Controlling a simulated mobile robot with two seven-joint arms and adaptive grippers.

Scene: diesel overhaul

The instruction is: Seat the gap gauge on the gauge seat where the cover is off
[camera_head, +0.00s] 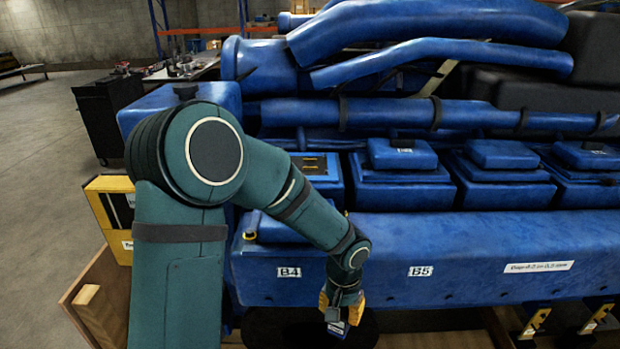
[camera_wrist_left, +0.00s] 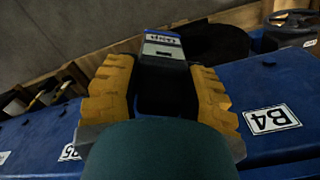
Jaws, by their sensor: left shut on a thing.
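My left gripper (camera_head: 342,304) hangs low in front of the blue engine's front face, between the labels B4 and B5. Its yellow fingers also show in the left wrist view (camera_wrist_left: 162,70). They are shut on the gap gauge (camera_head: 338,328), a small blue and dark piece with a white label, which shows beyond the fingertips in the left wrist view (camera_wrist_left: 163,45). The uncovered gauge seat (camera_head: 316,166) is on the engine's top, above and behind the gripper; its opening shows gold parts. My right gripper is not in view.
Covered blue housings (camera_head: 402,154) continue the row to the right. A front ledge (camera_head: 440,235) with labels lies between gripper and row. Thick blue pipes (camera_head: 430,60) run behind. A wooden crate edge (camera_head: 88,300) and yellow box (camera_head: 108,215) stand at left.

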